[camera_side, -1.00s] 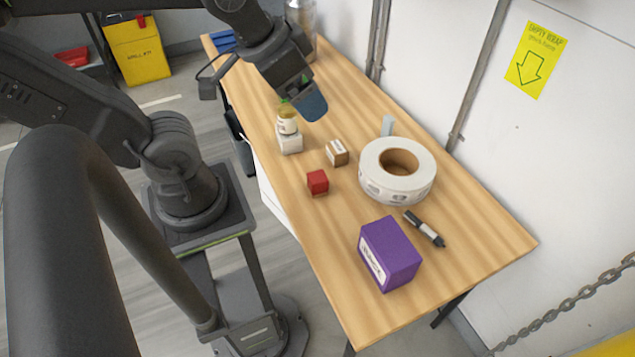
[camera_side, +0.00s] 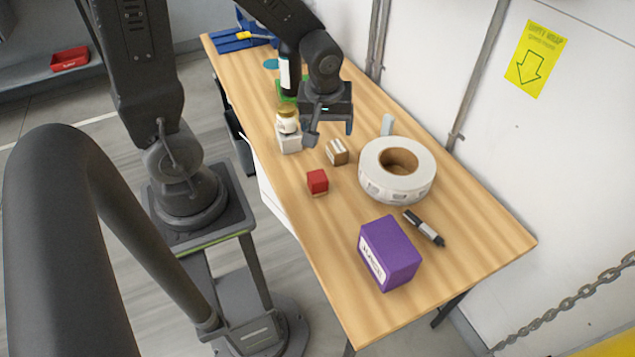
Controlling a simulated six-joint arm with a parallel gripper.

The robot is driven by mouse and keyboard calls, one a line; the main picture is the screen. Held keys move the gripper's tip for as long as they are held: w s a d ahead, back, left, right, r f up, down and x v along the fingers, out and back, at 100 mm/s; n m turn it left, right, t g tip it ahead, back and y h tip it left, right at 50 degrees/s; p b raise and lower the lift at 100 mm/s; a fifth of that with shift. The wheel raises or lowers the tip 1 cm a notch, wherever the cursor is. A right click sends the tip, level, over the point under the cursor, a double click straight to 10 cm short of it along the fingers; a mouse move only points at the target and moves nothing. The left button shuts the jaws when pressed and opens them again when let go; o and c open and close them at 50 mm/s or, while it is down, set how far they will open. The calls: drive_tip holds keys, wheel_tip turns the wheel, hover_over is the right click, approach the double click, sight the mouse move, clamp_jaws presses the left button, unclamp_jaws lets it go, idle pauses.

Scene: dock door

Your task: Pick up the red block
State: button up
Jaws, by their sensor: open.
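The small red block (camera_side: 317,181) sits on the wooden table near its left edge, with nothing touching it. My gripper (camera_side: 330,138) is open and empty, pointing down above the table. It is farther back than the red block, near a small brown-and-white box (camera_side: 337,151). Its fingers are apart from the red block.
A large white tape roll (camera_side: 398,184) lies at right. A purple box (camera_side: 389,254) and a black marker (camera_side: 425,229) lie toward the front. The table (camera_side: 310,236) is bare in front of the red block.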

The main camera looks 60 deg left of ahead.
sight(318, 176)
drive_tip(key=a+f+n, duration=0.1)
drive_tip(key=f, duration=0.6)
drive_tip(key=a+f+n+g, duration=0.1)
drive_tip(key=a+f+n, duration=0.1)
drive_tip(key=f, duration=0.6)
drive_tip(key=a+f+n, duration=0.1)
drive_tip(key=f, duration=0.6)
drive_tip(key=shift+a+f+n+g, duration=0.15)
drive_tip(key=shift+a+n+g, duration=0.15)
drive_tip(key=shift+n, duration=0.1)
drive_tip(key=shift+c, duration=0.4)
drive_tip(key=c, duration=0.9)
